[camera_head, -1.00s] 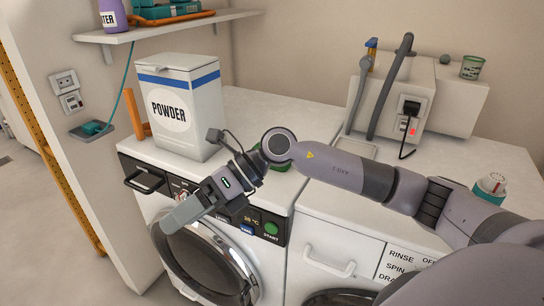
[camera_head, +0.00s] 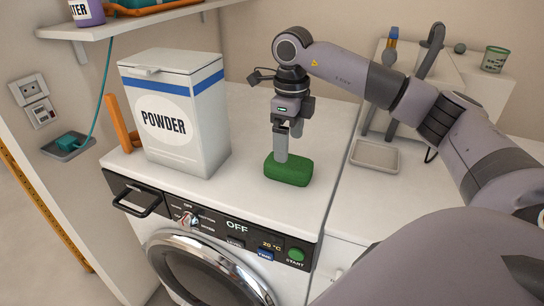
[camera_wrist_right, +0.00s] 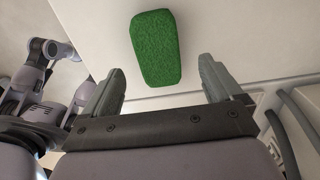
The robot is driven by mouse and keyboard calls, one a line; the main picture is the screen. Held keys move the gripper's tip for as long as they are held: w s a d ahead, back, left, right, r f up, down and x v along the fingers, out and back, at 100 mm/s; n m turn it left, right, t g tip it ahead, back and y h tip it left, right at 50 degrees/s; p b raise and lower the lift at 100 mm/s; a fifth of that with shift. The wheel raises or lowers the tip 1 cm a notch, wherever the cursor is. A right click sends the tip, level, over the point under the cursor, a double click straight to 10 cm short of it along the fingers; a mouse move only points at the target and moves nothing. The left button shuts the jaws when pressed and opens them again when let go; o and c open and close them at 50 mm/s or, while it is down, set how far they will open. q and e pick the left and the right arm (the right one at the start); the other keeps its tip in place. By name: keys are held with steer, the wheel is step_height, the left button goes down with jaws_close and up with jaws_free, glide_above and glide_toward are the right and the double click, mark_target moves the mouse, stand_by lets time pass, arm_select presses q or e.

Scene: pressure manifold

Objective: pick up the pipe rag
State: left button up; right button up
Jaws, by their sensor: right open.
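A green, rough-textured block, the only rag-like thing in view (camera_head: 290,170), lies flat on top of the washing machine, right of the powder box. It also shows in the right wrist view (camera_wrist_right: 150,48), beyond and between the fingers. My right gripper (camera_head: 284,150) points down just above and behind the green rag, its fingers overlapping the rag's back edge in the head view. The wrist view shows the fingers (camera_wrist_right: 162,80) wide apart with nothing between them. I cannot tell whether they touch the rag.
The white powder box (camera_head: 176,110) stands left of the rag. An orange bracket (camera_head: 120,125) is by the wall. A shallow tray (camera_head: 374,156) and grey hoses (camera_head: 428,55) are to the right. The machine top (camera_head: 245,200) is clear in front of the rag.

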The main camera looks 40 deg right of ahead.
mark_target(289, 168)
steer(key=shift+w+f, duration=0.15)
steer(key=shift+w, duration=0.05)
steer(key=f, duration=0.6)
steer(key=shift+a+f, duration=0.3)
steer(key=shift+f, duration=0.1)
steer(key=shift+c, duration=0.3)
steer(key=c, duration=1)
